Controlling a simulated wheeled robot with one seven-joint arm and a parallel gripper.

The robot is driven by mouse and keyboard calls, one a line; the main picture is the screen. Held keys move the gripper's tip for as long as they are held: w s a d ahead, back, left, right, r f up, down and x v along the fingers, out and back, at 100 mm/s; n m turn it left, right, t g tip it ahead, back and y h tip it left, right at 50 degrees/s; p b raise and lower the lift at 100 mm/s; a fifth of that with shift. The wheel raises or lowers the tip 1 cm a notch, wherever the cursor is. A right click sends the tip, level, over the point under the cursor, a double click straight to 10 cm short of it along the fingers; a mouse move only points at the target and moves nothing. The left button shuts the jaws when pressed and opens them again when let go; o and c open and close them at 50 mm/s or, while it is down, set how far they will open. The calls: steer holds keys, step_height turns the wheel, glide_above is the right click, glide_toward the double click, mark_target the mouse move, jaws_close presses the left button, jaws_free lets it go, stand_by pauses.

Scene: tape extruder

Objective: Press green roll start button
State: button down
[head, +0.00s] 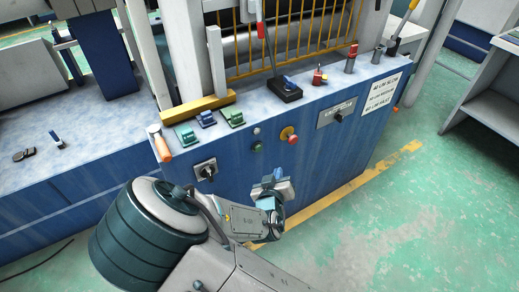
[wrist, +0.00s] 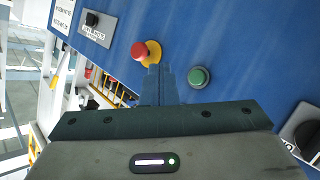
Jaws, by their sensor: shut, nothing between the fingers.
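The green button (head: 257,147) is on the blue front panel of the machine, left of and a little below a red button on a yellow base (head: 289,134). In the wrist view the green button (wrist: 199,76) is right of and slightly below the fingertips, with clear panel between. The red button (wrist: 143,51) is just above the fingertips there. My gripper (head: 278,172) is shut and empty, in front of the panel, below and right of the green button in the head view. In the wrist view my gripper (wrist: 158,73) covers part of the panel and the yellow base.
A black rotary switch (head: 205,169) is on the panel's left, and another switch on a plate (head: 337,115) is on the right. A lever with a black base (head: 285,90) stands on the top ledge. Green floor (head: 440,190) is open to the right.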

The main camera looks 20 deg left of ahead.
mark_target(261, 148)
steer(key=w+a, duration=0.5)
steer(key=a, duration=0.1)
steer(key=shift+w, duration=0.1)
stand_by(2.1)
steer(key=shift+w+a, duration=0.2)
steer(key=shift+a, duration=0.05)
steer(key=shift+w+a, duration=0.2)
steer(key=shift+a, duration=0.05)
stand_by(0.6)
steer(key=shift+w+a+r, duration=0.15)
steer(key=shift+w+a, duration=0.1)
steer(key=shift+a, duration=0.15)
stand_by(0.8)
steer(key=shift+s+d, duration=0.7)
steer(key=shift+d, duration=0.1)
